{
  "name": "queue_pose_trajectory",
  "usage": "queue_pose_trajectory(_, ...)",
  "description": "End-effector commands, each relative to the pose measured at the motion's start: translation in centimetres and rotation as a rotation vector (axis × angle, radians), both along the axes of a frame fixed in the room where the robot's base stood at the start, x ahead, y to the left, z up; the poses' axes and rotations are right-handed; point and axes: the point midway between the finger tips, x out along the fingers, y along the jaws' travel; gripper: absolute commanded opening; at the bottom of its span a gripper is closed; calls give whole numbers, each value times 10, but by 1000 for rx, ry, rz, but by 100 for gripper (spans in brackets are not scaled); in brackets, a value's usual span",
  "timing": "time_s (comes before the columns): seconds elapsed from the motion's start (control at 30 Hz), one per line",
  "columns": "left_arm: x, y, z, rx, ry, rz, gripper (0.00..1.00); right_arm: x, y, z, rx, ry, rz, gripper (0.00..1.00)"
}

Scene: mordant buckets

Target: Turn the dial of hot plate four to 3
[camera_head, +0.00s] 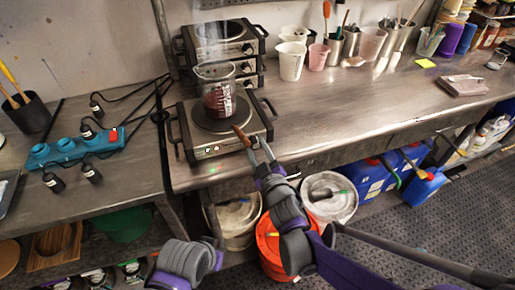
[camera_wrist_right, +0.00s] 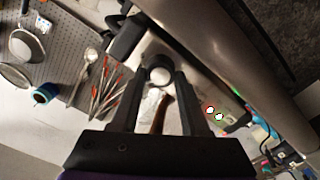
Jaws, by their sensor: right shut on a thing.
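The front hot plate (camera_head: 231,122) stands at the bench's front edge, with two lit lights on its front panel (camera_head: 195,153). A glass beaker (camera_head: 216,90) of dark red liquid stands on it. My right gripper (camera_head: 258,147) is at the right end of that panel, shut on the dial. In the right wrist view a round dark knob with a pale centre (camera_wrist_right: 158,74) sits between the fingertips. The fingers cover the dial in the head view, so its setting cannot be read. A reddish-brown stick-like piece (camera_head: 241,135) shows beside the fingertips.
More hot plates (camera_head: 224,44) are stacked behind. Cups (camera_head: 291,61) and tool pots stand along the wall. A blue power strip (camera_head: 72,149) with black plugs lies on the left bench. Buckets (camera_head: 330,197) stand beneath the bench. The bench right of the front hot plate is clear.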

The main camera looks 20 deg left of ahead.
Motion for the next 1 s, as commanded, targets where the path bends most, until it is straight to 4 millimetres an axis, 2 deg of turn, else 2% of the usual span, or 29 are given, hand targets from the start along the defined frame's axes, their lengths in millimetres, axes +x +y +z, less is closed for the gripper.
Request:
queue_pose_trajectory(0.3, 0, 0, 1, 0, 0, 0, 0, 0, 0, 0, -73, -49, -1, 0)
queue_pose_trajectory(0.7, 0, 0, 1, 0, 0, 0, 0, 0, 0, 0, -80, -53, -1, 0)
queue_pose_trajectory(0.73, 0, 0, 1, 0, 0, 0, 0, 0, 0, 0, -80, -53, -1, 47)
queue_pose_trajectory(0.9, 0, 0, 1, 0, 0, 0, 0, 0, 0, 0, -79, -53, 0, 75)
queue_pose_trajectory(1.0, 0, 0, 1, 0, 0, 0, 0, 0, 0, 0, -79, -53, 0, 75)
